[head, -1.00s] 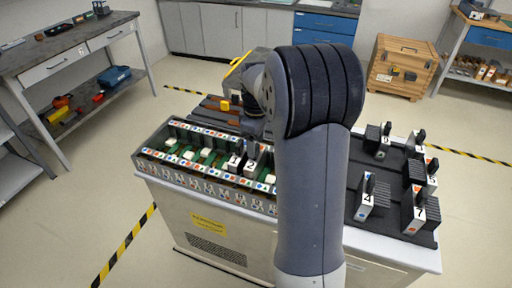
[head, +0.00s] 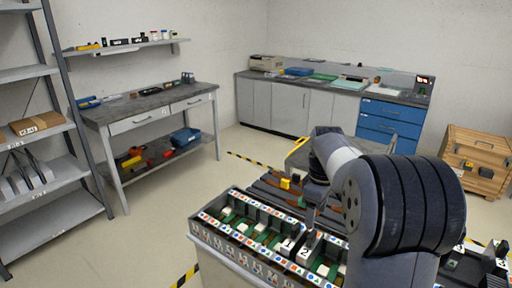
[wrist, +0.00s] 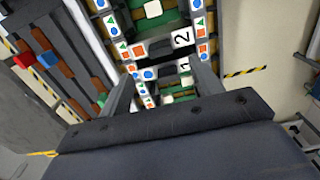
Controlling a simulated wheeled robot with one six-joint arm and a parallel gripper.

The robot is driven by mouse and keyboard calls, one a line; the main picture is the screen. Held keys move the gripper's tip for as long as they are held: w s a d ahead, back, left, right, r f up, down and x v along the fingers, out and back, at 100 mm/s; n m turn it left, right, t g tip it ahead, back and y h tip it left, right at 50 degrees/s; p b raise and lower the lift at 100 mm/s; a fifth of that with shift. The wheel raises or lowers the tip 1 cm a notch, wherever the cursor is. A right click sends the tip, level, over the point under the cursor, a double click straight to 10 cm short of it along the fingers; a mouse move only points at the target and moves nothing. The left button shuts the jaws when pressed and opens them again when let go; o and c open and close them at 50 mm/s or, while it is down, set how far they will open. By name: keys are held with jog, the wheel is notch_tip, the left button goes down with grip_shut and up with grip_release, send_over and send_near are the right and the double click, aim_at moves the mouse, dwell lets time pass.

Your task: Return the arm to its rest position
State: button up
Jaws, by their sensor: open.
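My arm (head: 405,205) is bent over the cart, its elbow large at the lower right of the head view. My gripper (head: 311,218) points down above the slotted rack (head: 222,232) on the cart. In the wrist view its two fingers (wrist: 165,80) are apart, with nothing held between them. Modules marked 1 (head: 287,244) and 2 (head: 304,248) sit upright in the rack close to the gripper. The wrist view also shows module 2 (wrist: 181,39) and module 1 (wrist: 184,67) beyond and between the fingers.
A dark rail tray (head: 268,190) lies behind the rack. More dark modules (head: 490,262) stand at the right, partly cut off. A workbench (head: 150,105), a shelf unit (head: 60,140), a counter (head: 335,90) and a wooden crate (head: 475,160) stand around. Open floor lies left of the cart.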

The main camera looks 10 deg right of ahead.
aim_at(313, 234)
notch_tip(313, 234, down, 9)
jog(key=shift+r, duration=0.1)
jog(key=shift+r, duration=0.1)
dwell(0.5)
notch_tip(313, 234, up, 10)
notch_tip(313, 234, down, 10)
jog(key=shift+f, duration=0.1)
notch_tip(313, 234, up, 15)
jog(key=p, duration=0.8)
jog(key=shift+p, duration=0.3)
